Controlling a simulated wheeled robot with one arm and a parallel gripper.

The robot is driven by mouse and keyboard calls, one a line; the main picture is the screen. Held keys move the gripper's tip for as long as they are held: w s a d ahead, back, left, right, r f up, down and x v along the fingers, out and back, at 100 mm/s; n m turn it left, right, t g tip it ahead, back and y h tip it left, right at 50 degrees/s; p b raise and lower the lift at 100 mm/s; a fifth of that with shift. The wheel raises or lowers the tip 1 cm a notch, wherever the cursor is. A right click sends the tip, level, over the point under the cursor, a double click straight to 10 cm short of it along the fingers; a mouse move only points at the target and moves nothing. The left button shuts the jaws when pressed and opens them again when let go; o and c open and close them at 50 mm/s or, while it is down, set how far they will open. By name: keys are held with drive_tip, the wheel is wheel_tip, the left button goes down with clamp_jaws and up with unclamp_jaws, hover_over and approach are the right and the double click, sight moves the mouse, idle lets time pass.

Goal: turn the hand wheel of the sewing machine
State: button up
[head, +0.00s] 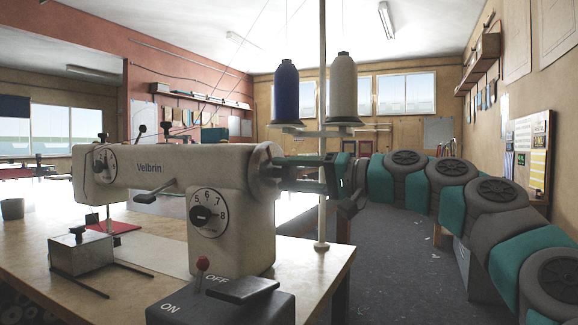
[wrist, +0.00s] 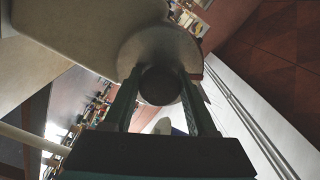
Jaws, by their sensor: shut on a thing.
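A cream sewing machine (head: 170,168) marked "Velbrin" stands on a pale work table. Its round hand wheel (head: 264,165) is at the right end of the machine's arm. In the wrist view the hand wheel (wrist: 155,45) is a pale disc with a dark round hub (wrist: 160,85) at its middle. My gripper (head: 285,170) reaches in from the right, level with the wheel. In the wrist view my gripper (wrist: 158,88) has one green finger on each side of the dark hub and is shut on it. The fingertips' contact is partly hidden in the head view.
A thread stand holds a blue cone (head: 286,92) and a grey cone (head: 343,88) above my gripper, with its pole (head: 323,200) close by. An ON/OFF switch box (head: 220,305) with a red-knobbed lever sits in front. The floor (head: 390,255) to the right is mostly clear.

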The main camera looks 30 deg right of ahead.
drive_tip(key=m, duration=0.4)
drive_tip(key=shift+m+p, duration=0.3)
drive_tip(key=shift+p, duration=0.05)
drive_tip(key=m, duration=0.3)
drive_tip(key=shift+m, duration=0.4)
drive_tip(key=m, duration=0.4)
drive_tip(key=shift+r, duration=0.1)
drive_tip(key=shift+m, duration=2.1)
drive_tip(key=o, duration=1.3)
drive_tip(key=shift+d, duration=0.1)
drive_tip(key=v, duration=0.7)
drive_tip(key=shift+s+d+b, duration=0.2)
drive_tip(key=shift+s+b, duration=0.15)
